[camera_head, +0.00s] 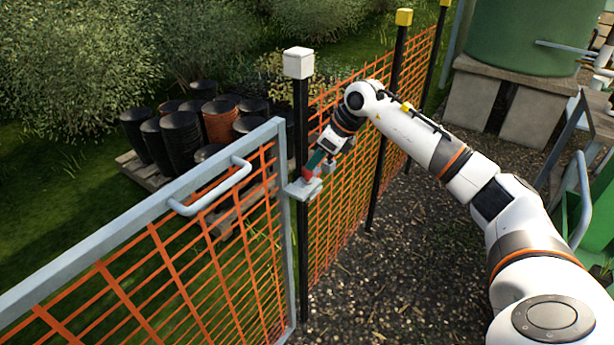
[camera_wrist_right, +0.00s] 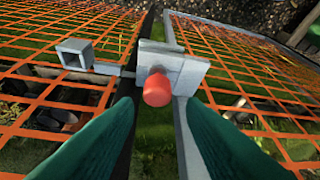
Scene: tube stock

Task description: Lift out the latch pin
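The latch pin shows as a red knob (camera_wrist_right: 157,88) in the middle of the wrist view. It sits at a grey latch block (camera_wrist_right: 185,68) between the dark post and the gate frame. In the head view the grey latch (camera_head: 298,189) is at the gate's upper right corner, with a bit of red above it. My right gripper (camera_head: 316,164) is at the latch in the head view. In the wrist view its two green fingers (camera_wrist_right: 160,108) are spread, one on each side of the red knob, with visible gaps. The pin's shaft is hidden. My left gripper is not in view.
The gate (camera_head: 75,262) has a grey frame, orange mesh and a grey handle (camera_head: 212,192). A dark post (camera_head: 301,120) with a white cap stands beside it. Orange mesh fence continues behind. Black pots (camera_head: 172,136) stand on a pallet beyond. Gravel lies open at right.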

